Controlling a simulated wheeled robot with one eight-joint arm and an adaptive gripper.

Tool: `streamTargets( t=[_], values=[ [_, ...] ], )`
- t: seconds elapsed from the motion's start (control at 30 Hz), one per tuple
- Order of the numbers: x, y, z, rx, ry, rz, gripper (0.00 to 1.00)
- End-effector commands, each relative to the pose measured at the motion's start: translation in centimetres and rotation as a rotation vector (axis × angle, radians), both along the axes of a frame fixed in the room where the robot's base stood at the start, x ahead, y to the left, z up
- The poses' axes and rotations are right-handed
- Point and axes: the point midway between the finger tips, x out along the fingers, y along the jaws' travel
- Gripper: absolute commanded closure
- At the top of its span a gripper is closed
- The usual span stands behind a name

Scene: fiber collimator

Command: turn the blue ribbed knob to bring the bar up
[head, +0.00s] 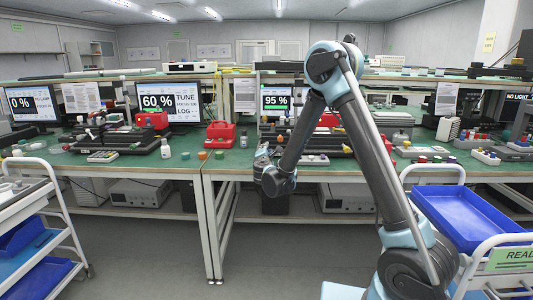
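My arm reaches down from the right, and my gripper (263,153) is low at the front edge of the green bench (232,161), left of a dark device (322,137). It is small and seen partly side-on, so I cannot tell its finger opening or whether it touches anything. I cannot make out the blue ribbed knob for certain; the devices are small here and my arm covers part of the bench. The nearest screen behind my gripper (275,100) reads 95 %. A left screen (32,104) reads 0 %.
A white trolley (40,215) with blue trays is at the left. Another cart holds a blue tray (466,217) at the right. Grey floor (160,265) is open in front of the bench.

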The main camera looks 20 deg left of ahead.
Motion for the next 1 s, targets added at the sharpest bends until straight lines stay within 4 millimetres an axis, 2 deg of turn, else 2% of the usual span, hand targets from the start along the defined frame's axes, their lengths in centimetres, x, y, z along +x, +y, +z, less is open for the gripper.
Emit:
streamTargets(
  t=[0.03,0.5,1.0],
  values=[
    [0.09,-0.46,-0.11,0.04,0.011,-0.008,1.0],
    [0.05,-0.44,-0.18,0.332,0.082,-0.008,1.0],
    [-0.07,-0.17,-0.21,0.396,0.099,-0.003,1.0]
  ],
)
